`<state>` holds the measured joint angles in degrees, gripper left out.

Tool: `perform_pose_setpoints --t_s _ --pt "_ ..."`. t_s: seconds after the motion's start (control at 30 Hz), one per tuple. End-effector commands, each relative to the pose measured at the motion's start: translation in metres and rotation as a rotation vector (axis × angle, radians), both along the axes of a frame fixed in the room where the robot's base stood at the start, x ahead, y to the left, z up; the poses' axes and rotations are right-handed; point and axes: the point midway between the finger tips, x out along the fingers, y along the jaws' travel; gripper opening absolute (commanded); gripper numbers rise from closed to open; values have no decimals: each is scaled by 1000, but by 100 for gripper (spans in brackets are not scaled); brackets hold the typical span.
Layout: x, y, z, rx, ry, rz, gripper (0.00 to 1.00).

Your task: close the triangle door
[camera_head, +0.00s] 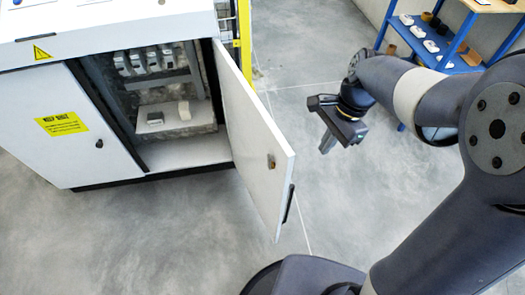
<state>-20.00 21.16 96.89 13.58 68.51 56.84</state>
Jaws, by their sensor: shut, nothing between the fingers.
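The white cabinet door (256,135) stands open, hinged at the right side of the cabinet opening and swung out toward me. A small latch (271,161) and a dark handle (288,203) show near its free edge. The left door (58,130) is shut and bears a yellow label; a yellow triangle sign (41,53) sits on the panel above it. My gripper (325,146) is shut and empty, to the right of the open door and apart from it. It points down and to the left.
The open cabinet (190,152) shows switches and a shelf inside. A blue shelf rack (452,45) with small parts stands at the upper right. A yellow post (243,38) rises behind the door. Grey floor (340,205) is clear between door and arm.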

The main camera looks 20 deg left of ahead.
Motion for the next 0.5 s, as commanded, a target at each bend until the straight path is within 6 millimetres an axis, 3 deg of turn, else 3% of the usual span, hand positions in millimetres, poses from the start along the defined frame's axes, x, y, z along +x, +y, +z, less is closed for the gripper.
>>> perform_pose_setpoints --t_s 0.17,0.5 --pt "2 6 0 -7 11 -16 0" --pt "-9 15 -61 -9 14 -14 0"
